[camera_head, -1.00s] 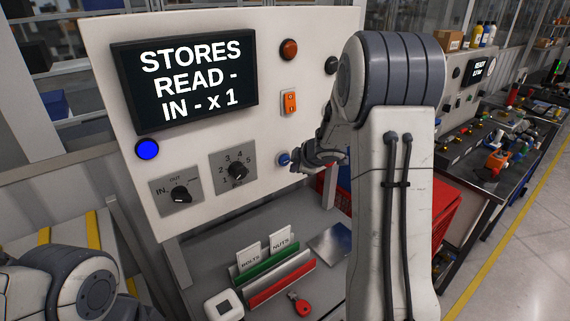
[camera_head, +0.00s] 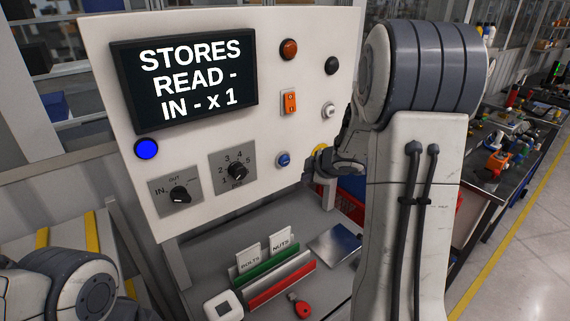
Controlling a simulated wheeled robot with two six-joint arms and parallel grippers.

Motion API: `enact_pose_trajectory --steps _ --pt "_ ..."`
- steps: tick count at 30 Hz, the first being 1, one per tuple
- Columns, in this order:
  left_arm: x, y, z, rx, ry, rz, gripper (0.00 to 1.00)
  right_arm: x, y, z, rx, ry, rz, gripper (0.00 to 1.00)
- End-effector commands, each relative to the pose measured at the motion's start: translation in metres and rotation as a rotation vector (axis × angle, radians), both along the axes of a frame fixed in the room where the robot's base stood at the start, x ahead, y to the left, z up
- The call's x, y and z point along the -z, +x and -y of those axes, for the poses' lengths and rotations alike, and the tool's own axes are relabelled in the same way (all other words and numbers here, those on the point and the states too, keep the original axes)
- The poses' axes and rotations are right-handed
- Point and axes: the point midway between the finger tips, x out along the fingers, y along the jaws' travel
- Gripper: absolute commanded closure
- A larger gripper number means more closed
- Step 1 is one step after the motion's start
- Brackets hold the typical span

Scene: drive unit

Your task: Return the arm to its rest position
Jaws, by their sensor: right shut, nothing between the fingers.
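My right arm (camera_head: 405,210) stands upright on the right side of the head view and hides part of the panel's right edge. My right gripper (camera_head: 310,172) is shut and empty. It is just right of the blue button (camera_head: 283,159) on the white panel (camera_head: 230,50), apart from it in the picture. A bit of yellow shows behind the gripper. Part of my left arm (camera_head: 90,285) shows at the lower left; its gripper is out of the picture.
The panel has a screen (camera_head: 185,80) reading "STORES READ - IN - x 1", a lit blue lamp (camera_head: 146,149) and two rotary knobs (camera_head: 180,194). Below are cards in a green and red holder (camera_head: 275,272) and a red tag (camera_head: 301,306). A cluttered bench (camera_head: 485,180) stands at right.

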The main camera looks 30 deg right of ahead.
Motion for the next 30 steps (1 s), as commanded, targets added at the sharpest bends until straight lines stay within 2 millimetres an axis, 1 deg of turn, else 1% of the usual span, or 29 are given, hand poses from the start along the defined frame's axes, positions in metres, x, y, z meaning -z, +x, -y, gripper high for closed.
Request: enact_pose_trajectory --steps 11,14,17,19,20,21,22,23,24,26,27,29,30 --pt "0.000 0.000 0.000 0.000 0.000 0.000 1.00 0.000 0.000 -0.001 0.001 0.001 0.000 1.00" --pt "0.006 0.000 0.000 -0.001 0.000 0.000 1.00 0.001 0.004 -0.013 0.014 0.001 0.004 1.00" --pt "0.018 0.000 0.000 -0.001 0.000 0.000 1.00 0.004 0.008 -0.045 0.060 0.010 0.005 1.00" --pt "0.029 0.000 0.000 -0.002 0.000 0.000 1.00 0.008 0.005 -0.078 0.110 0.031 -0.005 1.00" --pt "0.035 0.000 0.000 -0.002 0.000 0.000 1.00 0.011 0.000 -0.094 0.135 0.043 -0.015 1.00" --pt "0.041 0.000 0.000 -0.003 0.000 0.000 1.00 0.016 -0.009 -0.116 0.167 0.064 -0.036 1.00" --pt "0.046 0.000 0.000 -0.003 0.000 0.000 1.00 0.021 -0.017 -0.132 0.191 0.081 -0.055 1.00" --pt "0.051 0.000 0.000 -0.004 0.000 0.000 1.00 0.026 -0.027 -0.148 0.212 0.099 -0.080 1.00" --pt "0.057 0.000 0.000 -0.004 0.000 0.000 1.00 0.034 -0.043 -0.169 0.239 0.125 -0.117 1.00" --pt "0.066 0.000 0.000 -0.005 0.000 0.000 1.00 0.047 -0.073 -0.200 0.272 0.163 -0.187 1.00" --pt "0.072 0.000 0.000 -0.006 0.000 -0.001 1.00 0.056 -0.095 -0.220 0.290 0.187 -0.240 1.00" --pt "0.080 0.000 0.000 -0.007 0.000 -0.001 1.00 0.069 -0.130 -0.246 0.308 0.218 -0.327 1.00" --pt "0.084 0.000 0.000 -0.007 0.000 -0.001 1.00 0.077 -0.153 -0.261 0.316 0.235 -0.387 1.00"
